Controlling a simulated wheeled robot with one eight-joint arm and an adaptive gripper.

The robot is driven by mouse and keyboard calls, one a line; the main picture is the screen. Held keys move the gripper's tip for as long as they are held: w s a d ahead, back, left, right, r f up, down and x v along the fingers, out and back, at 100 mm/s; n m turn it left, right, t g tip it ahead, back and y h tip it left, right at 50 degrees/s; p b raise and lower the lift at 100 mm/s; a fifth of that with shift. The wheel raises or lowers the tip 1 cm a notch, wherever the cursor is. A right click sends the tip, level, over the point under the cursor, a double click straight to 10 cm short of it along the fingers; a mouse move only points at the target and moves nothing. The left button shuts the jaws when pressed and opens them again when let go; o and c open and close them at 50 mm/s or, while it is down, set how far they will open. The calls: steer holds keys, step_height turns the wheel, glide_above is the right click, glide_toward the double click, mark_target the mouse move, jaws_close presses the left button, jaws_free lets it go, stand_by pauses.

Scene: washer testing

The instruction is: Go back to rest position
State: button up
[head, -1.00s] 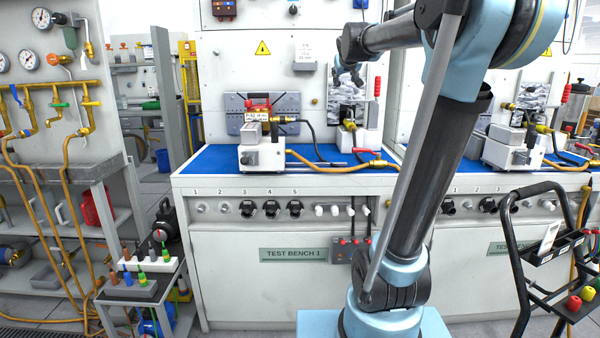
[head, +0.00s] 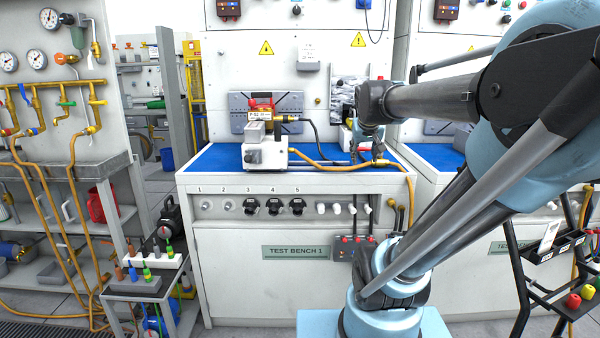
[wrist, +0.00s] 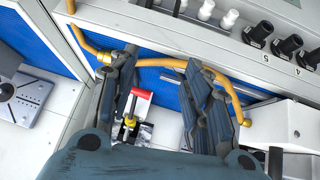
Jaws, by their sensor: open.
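My gripper (head: 365,152) points down over the right end of the blue-topped Test Bench 1 (head: 218,158) in the head view. In the wrist view my gripper (wrist: 163,82) has its two dark fingers apart, with no object held between them. A yellow hose (wrist: 155,63) runs behind the fingers, and a red part with a brass fitting (wrist: 130,122) shows lower between them. I cannot tell whether the fingers touch the hose. My arm reaches in from the right.
A white test unit (head: 265,157) stands on the bench, with a hose running right. Knobs (head: 273,207) line the bench front. A black trolley (head: 545,255) stands at the right. A small rack (head: 135,285) and hose-hung shelves (head: 75,170) are at the left.

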steer(key=s+a+f+g+y, duration=0.1)
steer(key=s+f+g, duration=0.4)
steer(key=s+f, duration=1.5)
steer(key=shift+s+a+f, duration=0.25)
steer(key=shift+s+a, duration=0.25)
steer(key=shift+s, duration=0.65)
steer(key=shift+w+f, duration=0.2)
steer(key=shift+w, duration=0.25)
steer(key=shift+c, duration=1.4)
steer(key=shift+s, duration=0.15)
